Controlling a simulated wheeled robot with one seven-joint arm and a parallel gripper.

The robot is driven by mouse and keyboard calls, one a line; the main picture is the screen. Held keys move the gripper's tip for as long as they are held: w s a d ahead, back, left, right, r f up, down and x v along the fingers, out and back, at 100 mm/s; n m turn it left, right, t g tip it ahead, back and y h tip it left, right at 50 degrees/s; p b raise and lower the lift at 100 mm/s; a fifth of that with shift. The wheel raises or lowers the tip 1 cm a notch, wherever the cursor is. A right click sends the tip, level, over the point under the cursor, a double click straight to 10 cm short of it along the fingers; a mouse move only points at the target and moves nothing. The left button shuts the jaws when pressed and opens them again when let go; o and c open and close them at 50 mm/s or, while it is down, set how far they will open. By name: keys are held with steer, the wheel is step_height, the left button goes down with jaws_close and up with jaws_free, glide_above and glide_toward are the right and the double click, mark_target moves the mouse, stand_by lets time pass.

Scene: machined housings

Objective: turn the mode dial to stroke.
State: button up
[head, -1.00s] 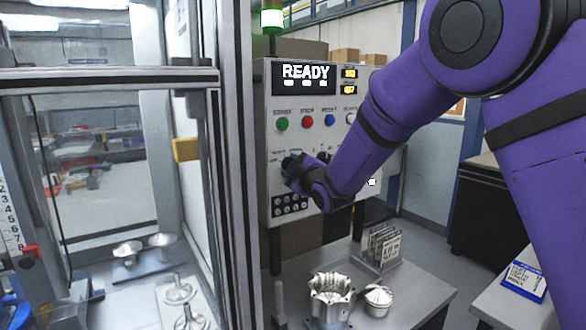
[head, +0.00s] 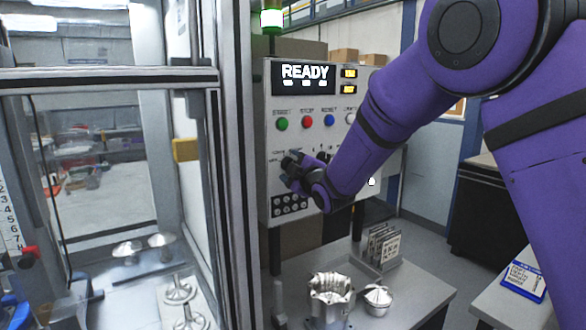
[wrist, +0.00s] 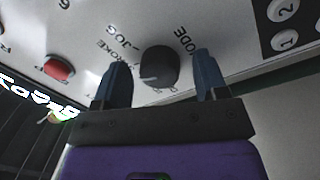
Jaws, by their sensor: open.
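The mode dial (wrist: 158,68) is a round black knob on the pale control panel, with a light pointer line on its face. In the wrist view, "MODE", "JOG" and a partly hidden "STROKE" are printed around it, upside down. The pointer line lies toward the left, on the STROKE side; I cannot tell its exact setting. My gripper (head: 290,161) is at the panel's lower left in the head view, where it hides the dial. Its two blue-grey fingers are open, one on each side of the dial, with visible gaps.
The panel (head: 268,105) has a READY display (head: 304,76), a green button (head: 282,124), a red button (head: 307,122) and a blue button (head: 329,120). A keypad (head: 289,206) lies just below my gripper. A metal-framed enclosure (head: 232,170) stands close on the left.

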steer(key=v, duration=1)
steer(key=shift+s+d, duration=0.3)
steer(key=s+d+r+m+g+h, duration=0.25)
steer(key=s+d+m, duration=0.25)
steer(key=d, duration=0.4)
steer(key=s+d+r+m+g+h, duration=0.1)
steer(key=s+d+r+m+h, duration=0.1)
steer(key=s+d+m+h, duration=0.45)
steer(key=s+d+m+g, duration=0.3)
steer(key=s+d, duration=0.2)
steer(key=s, duration=0.7)
steer(key=s+d+f+m+g, duration=0.1)
steer(key=s+d+m+g, duration=0.3)
steer(key=s, duration=0.8)
steer(key=shift+s+d+f, duration=0.25)
steer(key=shift+d+f, duration=0.05)
steer(key=shift+d, duration=0.75)
